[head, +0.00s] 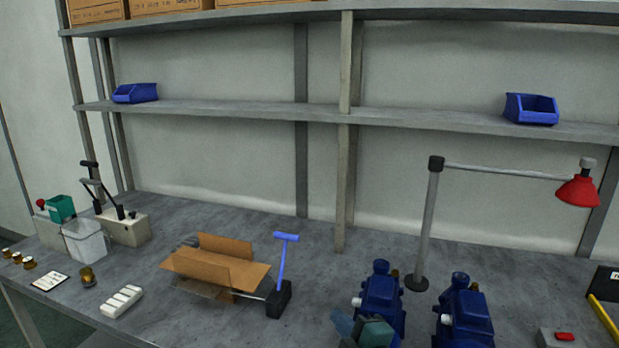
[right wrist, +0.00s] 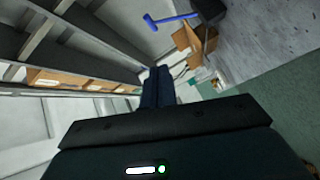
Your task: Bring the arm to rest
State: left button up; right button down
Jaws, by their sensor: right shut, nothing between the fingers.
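My right gripper (head: 345,325) shows at the bottom of the head view, in front of a blue pump (head: 382,296), which it partly covers. In the right wrist view its two dark fingers (right wrist: 158,88) lie together, shut with nothing between them. That view is turned on its side, with the fingers seen against the shelving and floor. No gap to the pump can be judged. My left gripper is not in view.
On the bench (head: 330,262) are an open cardboard box (head: 225,262), a blue-handled tool (head: 284,262), a second blue pump (head: 463,312), a red lamp (head: 579,191) on a post and a red button (head: 565,337). Blue bins (head: 530,109) sit on the shelf.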

jog(key=s+d+f+m+g+h, duration=0.2)
jog(key=s+d+f+m, duration=0.2)
jog(key=s+f+m, duration=0.4)
jog(key=s+d+f+m+g+h, duration=0.2)
jog(key=s+d+f+m, duration=0.3)
jog(key=s+f+m, duration=0.3)
jog(key=s+f+g, duration=0.1)
jog(key=s+f, duration=0.3)
jog(key=s, duration=0.5)
jog(key=shift+f, duration=0.15)
